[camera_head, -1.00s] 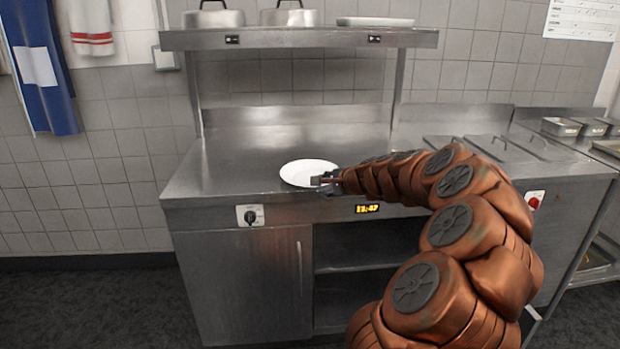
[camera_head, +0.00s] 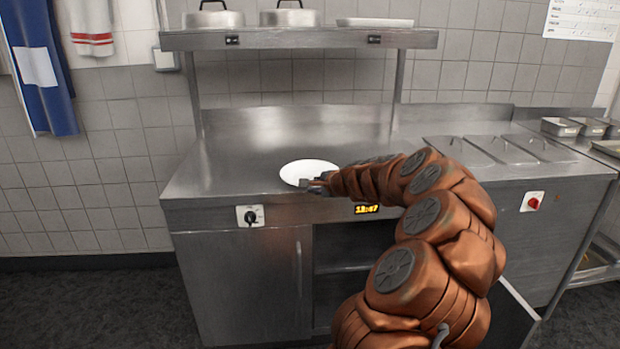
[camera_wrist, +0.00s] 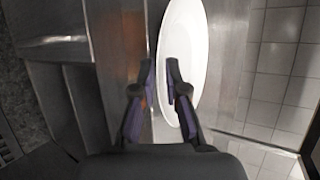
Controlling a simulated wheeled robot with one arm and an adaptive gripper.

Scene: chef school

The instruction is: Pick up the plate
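A white round plate (camera_head: 305,168) lies on the steel counter near its front edge. My gripper (camera_head: 312,183) is at the plate's front right rim, and its fingers are small and partly hidden there. In the wrist view the plate (camera_wrist: 184,35) stands tall in the picture, and my gripper (camera_wrist: 161,68) is open with a narrow gap. One finger overlaps the plate, the other shows beside it over the counter side, and the plate's edge appears between them. I cannot tell whether either finger touches the plate.
The steel counter (camera_head: 235,165) is clear around the plate. A raised shelf (camera_head: 290,39) with lidded pots (camera_head: 213,17) runs above the back. Lidded inserts (camera_head: 500,149) sit to the right. A knob (camera_head: 250,216) is on the front panel.

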